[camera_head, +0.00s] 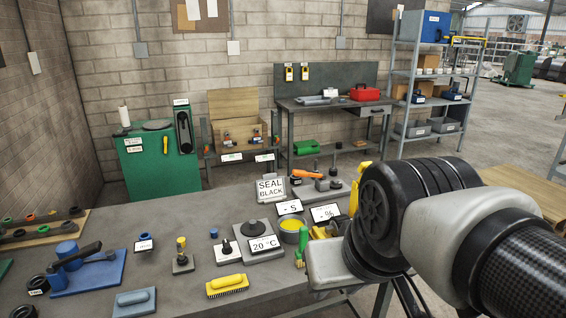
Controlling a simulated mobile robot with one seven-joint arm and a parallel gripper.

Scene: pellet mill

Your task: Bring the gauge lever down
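I see two lever-like things and cannot tell which is the gauge lever. One is a black upright lever fitting (184,132) on the right of a green cabinet (140,170) by the back wall, under a small label too small to read. The other is a black-handled lever (76,256) on a blue base (98,274) at the left of the near table, its handle slanting up to the right. My arm fills the right foreground, well to the right of both. My gripper's fingers do not show.
The grey near table (190,215) holds a yellow brush (228,286), a blue float (134,301), a "SEAL BLACK" sign (271,190) and labelled small parts. Behind stand a workbench with a red toolbox (370,92) and a shelf rack (432,80). Floor shows between table and cabinet.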

